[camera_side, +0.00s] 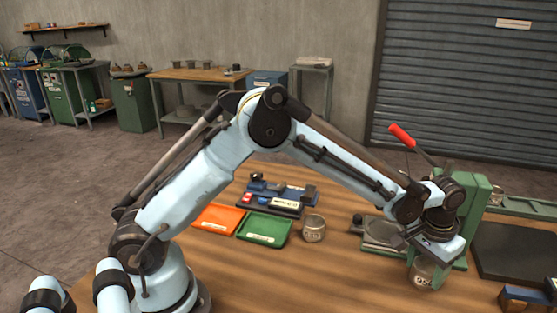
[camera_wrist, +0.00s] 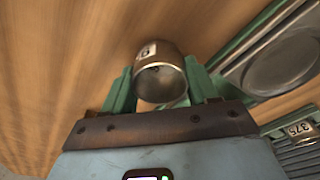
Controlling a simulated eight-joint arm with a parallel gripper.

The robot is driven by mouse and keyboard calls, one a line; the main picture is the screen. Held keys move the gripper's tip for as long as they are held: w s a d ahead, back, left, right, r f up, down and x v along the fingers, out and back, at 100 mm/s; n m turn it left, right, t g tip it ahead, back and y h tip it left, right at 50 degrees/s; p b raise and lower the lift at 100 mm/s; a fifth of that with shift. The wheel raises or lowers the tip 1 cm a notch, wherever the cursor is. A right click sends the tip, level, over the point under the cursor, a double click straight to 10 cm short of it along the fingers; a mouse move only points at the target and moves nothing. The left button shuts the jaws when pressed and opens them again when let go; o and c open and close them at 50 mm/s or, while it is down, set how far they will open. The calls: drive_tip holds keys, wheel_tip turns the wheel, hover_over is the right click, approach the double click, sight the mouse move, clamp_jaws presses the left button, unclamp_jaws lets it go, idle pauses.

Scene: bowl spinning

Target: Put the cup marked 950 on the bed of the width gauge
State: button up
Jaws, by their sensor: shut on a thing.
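My gripper (camera_side: 424,262) is shut on a metal cup (camera_side: 421,277) at the right of the table, in front of the green press. In the wrist view the cup (camera_wrist: 160,78) sits between the two green fingers (camera_wrist: 160,92), its mouth toward the camera. Its white label is turned and only partly visible, so I cannot read the full number. I cannot tell whether the cup touches the table. A second metal cup (camera_side: 313,229) stands upright mid-table, its label too small to read. A blue device with raised blocks (camera_side: 284,193), apparently the width gauge, lies at the back; its bed looks empty.
An orange tray (camera_side: 217,219) and a green tray (camera_side: 264,229) lie left of the second cup. A green press with a red lever (camera_side: 401,136) stands by my gripper. A round-topped plate (camera_side: 381,233) shows beside it, also in the wrist view (camera_wrist: 285,65). A dark mat (camera_side: 515,250) lies right.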

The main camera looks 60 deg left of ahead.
drive_tip(key=shift+c, duration=1.3)
drive_tip(key=shift+r, duration=0.55)
wheel_tip(320, 180, up, 3)
drive_tip(key=shift+f, duration=0.2)
drive_tip(key=s+d+r, duration=0.7)
drive_tip(key=s, duration=0.1)
drive_tip(key=s+a+r, duration=0.2)
drive_tip(key=a, duration=0.5)
drive_tip(key=s+a+r, duration=0.2)
drive_tip(key=s+a, duration=0.1)
drive_tip(key=a, duration=0.4)
drive_tip(key=s+a+r, duration=0.2)
drive_tip(key=s+a, duration=0.1)
drive_tip(key=a, duration=0.4)
drive_tip(key=shift+a+r, duration=0.25)
drive_tip(key=shift+r, duration=0.05)
